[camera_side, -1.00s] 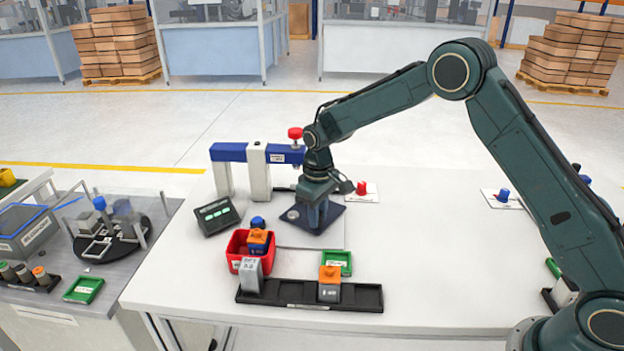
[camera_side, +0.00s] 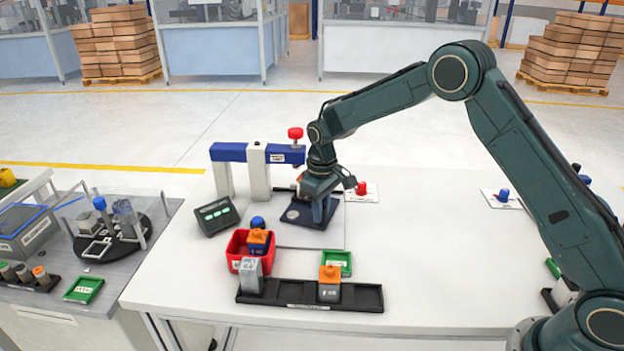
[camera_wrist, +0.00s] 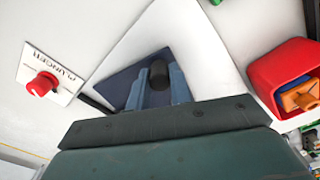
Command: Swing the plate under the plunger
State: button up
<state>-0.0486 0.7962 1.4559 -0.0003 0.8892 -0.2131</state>
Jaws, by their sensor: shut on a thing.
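The dark blue plate (camera_side: 295,213) lies on the white table, just in front of the press and largely behind my gripper in the side view. It also shows in the wrist view (camera_wrist: 117,88). My gripper (camera_side: 322,212) points down over the plate. In the wrist view its fingers (camera_wrist: 157,88) are shut on a black knob (camera_wrist: 159,72) that stands on the plate. The plunger's red head (camera_side: 295,133) sits on top of the right end of the blue press beam (camera_side: 228,152). Its lower end is hidden behind my arm.
A red button (camera_side: 361,188) on a card marked PLUNGER is right of my gripper. A display box (camera_side: 216,216), a red bin (camera_side: 238,244) with blocks, a black rack (camera_side: 360,298) and a green tray (camera_side: 338,262) stand left and in front.

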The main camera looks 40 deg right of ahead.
jog(key=shift+w+d, duration=0.1)
dwell(0.3)
jog(key=shift+w+d+f, duration=0.1)
jog(key=shift+w+d, duration=0.3)
jog(key=shift+d, duration=0.25)
jog(key=shift+w+d, duration=0.15)
jog(key=shift+d, duration=0.15)
jog(key=shift+o, duration=0.6)
jog(key=o, duration=0.4)
jog(key=shift+d, duration=0.1)
jog(key=shift+o, duration=0.2)
